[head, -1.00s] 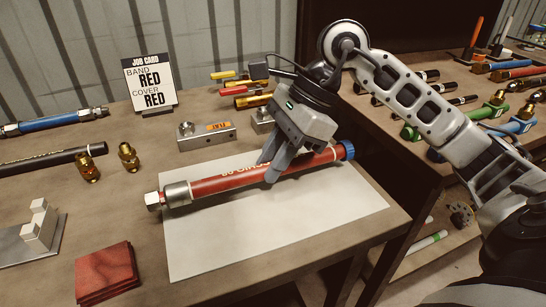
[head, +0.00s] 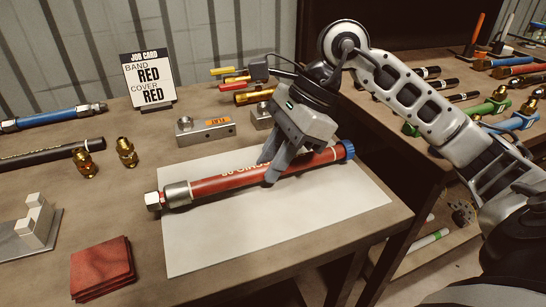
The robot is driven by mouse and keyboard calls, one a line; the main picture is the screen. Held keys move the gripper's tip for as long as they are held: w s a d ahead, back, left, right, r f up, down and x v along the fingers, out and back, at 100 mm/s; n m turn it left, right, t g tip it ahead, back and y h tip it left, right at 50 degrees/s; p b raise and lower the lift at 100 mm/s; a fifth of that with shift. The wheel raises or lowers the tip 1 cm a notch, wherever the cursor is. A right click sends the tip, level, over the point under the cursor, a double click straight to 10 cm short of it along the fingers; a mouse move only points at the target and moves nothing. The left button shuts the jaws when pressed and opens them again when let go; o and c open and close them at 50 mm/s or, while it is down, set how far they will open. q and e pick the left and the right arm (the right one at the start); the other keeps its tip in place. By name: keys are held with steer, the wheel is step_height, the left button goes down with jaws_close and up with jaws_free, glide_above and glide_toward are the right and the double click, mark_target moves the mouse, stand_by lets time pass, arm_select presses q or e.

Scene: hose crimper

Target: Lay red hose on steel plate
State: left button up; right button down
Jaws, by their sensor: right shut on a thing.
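The red hose (head: 225,183) has white lettering, a silver ferrule with a hex nut at its left end and a blue cap at its right end. It lies along the pale steel plate (head: 240,240) on the bench, its ends near or past the plate's left and right edges. My right gripper (head: 272,172) is shut on the red hose right of its middle, fingers pointing down and reaching close to the plate. Whether the hose rests fully on the plate I cannot tell. My left gripper is not in view.
A job card (head: 149,78) reading band red, cover red stands behind. Red squares (head: 102,268) are stacked at front left, near a stepped metal block (head: 36,222). Brass fittings (head: 126,152), a blue hose (head: 52,117) and a black hose (head: 45,157) lie left. A steel block (head: 205,131) sits behind the plate.

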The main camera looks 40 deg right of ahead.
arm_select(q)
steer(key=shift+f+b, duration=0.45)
arm_select(e)
steer(key=shift+f, duration=0.45)
steer(key=c, duration=1.2)
jaws_free()
steer(key=shift+o, duration=0.2)
steer(key=shift+d+r, duration=0.25)
steer(key=shift+r, duration=0.2)
arm_select(q)
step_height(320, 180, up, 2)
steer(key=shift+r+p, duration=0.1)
steer(key=shift+p, duration=0.95)
arm_select(e)
steer(key=v, duration=1.5)
